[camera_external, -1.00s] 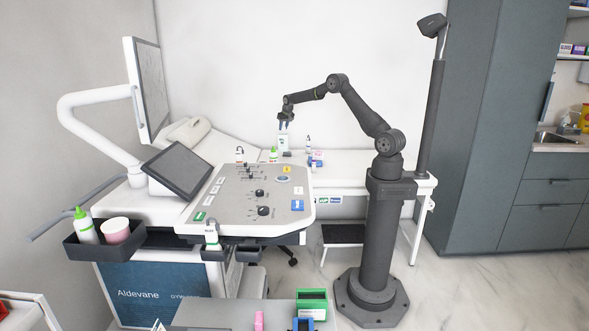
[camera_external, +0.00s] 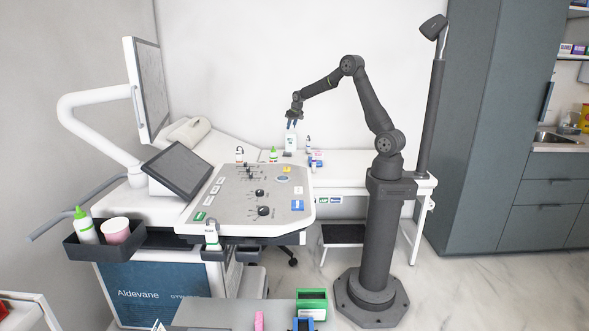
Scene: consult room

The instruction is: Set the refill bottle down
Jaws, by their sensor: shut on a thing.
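My gripper (camera_external: 292,124) is at the end of the dark arm, over the white table behind the ultrasound console. It is shut on the refill bottle (camera_external: 290,141), a pale, upright bottle with a small coloured label. The fingers are at the bottle's top. The bottle's base is close to the white table (camera_external: 365,165); at this size I cannot tell whether it touches.
The console (camera_external: 250,195) is in front. The table's right part is clear.

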